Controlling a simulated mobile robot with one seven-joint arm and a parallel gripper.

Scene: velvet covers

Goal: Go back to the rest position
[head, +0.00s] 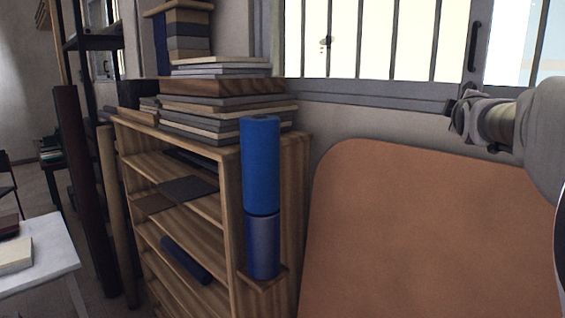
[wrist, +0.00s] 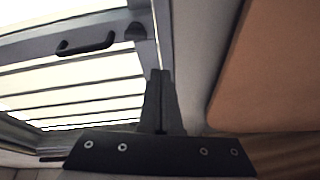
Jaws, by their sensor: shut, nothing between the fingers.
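My gripper (wrist: 160,72) shows in the wrist view with its two dark fingers pressed together and nothing between them. In the head view my gripper (head: 455,108) is at the right, in front of the wall just below the barred window. It is apart from the shelf and touches nothing that I can see. My arm enters from the right edge of the head view.
A wooden shelf (head: 300,190) with stacked boards stands left of centre, with a blue roll (head: 261,165) upright at its corner. A large brown panel (head: 430,240) leans at right, below my arm. A barred window (head: 395,40) is behind. A white table (head: 45,255) stands far left.

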